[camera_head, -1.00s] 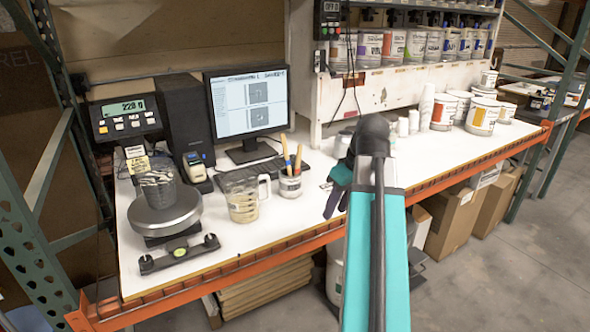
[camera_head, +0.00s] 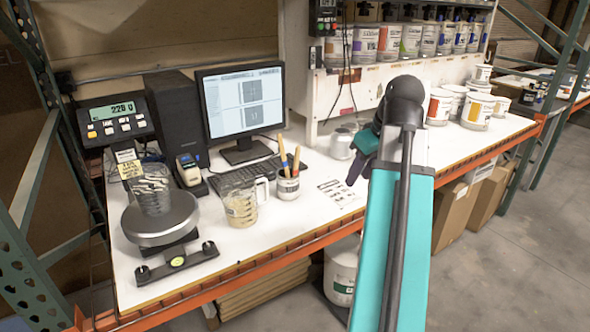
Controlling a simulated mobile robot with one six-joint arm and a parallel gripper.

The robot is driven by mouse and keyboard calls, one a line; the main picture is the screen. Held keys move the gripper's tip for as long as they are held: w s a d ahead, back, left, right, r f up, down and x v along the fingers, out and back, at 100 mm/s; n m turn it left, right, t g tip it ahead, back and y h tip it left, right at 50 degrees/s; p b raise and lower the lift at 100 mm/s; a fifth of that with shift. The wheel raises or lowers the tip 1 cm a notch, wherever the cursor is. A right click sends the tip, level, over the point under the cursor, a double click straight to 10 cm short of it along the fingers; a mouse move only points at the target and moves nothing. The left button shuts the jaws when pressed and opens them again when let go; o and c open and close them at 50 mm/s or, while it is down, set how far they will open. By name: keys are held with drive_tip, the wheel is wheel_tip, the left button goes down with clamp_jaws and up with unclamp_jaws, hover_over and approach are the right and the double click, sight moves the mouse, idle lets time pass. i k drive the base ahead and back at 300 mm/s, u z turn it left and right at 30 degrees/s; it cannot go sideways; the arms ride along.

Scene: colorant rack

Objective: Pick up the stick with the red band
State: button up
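Sticks (camera_head: 283,154) stand in a small white cup (camera_head: 288,187) near the middle of the bench. One looks yellowish and one has a dark or reddish part, but a red band cannot be made out clearly at this size. My gripper (camera_head: 357,172) is to the right of the cup, above the bench and apart from the sticks. It is partly hidden by my teal arm, and its finger opening is not clear.
A clear measuring jug (camera_head: 241,207) stands left of the cup. A scale (camera_head: 160,222) holds a clear container (camera_head: 152,190). A keyboard (camera_head: 240,175) and monitor (camera_head: 243,105) are behind. White tubs (camera_head: 478,110) stand at the right. Bench between cup and gripper is clear except a printed sheet (camera_head: 340,191).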

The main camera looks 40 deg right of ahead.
sight(295, 168)
drive_tip(key=i, duration=0.85)
drive_tip(key=u, duration=0.05)
